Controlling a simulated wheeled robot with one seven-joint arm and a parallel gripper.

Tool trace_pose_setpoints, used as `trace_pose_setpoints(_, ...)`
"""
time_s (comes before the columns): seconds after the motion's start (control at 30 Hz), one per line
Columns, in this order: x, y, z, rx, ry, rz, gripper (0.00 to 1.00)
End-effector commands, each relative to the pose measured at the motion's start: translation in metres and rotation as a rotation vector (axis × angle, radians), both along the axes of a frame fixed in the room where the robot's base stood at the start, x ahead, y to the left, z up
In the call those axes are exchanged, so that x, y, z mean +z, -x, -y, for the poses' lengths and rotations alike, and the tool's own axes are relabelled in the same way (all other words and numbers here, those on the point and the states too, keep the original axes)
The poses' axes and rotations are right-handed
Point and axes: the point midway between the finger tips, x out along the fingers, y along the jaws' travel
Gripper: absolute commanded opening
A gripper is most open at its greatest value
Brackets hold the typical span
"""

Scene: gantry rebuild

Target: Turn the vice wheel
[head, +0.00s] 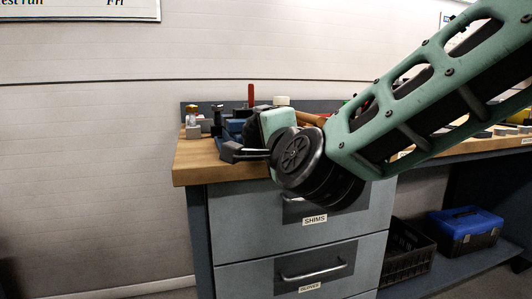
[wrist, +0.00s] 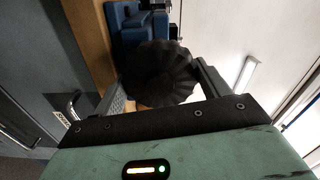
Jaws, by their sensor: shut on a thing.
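The vice wheel (wrist: 158,72) is a dark, scalloped round knob in the middle of the wrist view. Behind it is the blue vice body (wrist: 128,25), above in that view. My gripper (wrist: 162,86) has one finger on each side of the wheel and is shut on it. In the head view my gripper (head: 236,152) reaches the left front part of the bench top, beside the blue vice (head: 236,126).
The wooden bench top (head: 195,165) stands over grey drawers (head: 235,215) labelled SHIMS and GLOVES. Small items, including a jar (head: 192,113) and a red upright handle (head: 251,95), stand around the vice. A blue toolbox (head: 465,230) and black crate (head: 405,250) sit below at right.

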Motion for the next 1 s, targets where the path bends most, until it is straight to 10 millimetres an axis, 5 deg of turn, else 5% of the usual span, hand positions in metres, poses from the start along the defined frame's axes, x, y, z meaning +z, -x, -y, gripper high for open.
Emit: trace_pose_setpoints(1.0, -0.0088, 0.0009, -0.0014, 0.002, -0.926, -0.273, 0.52)
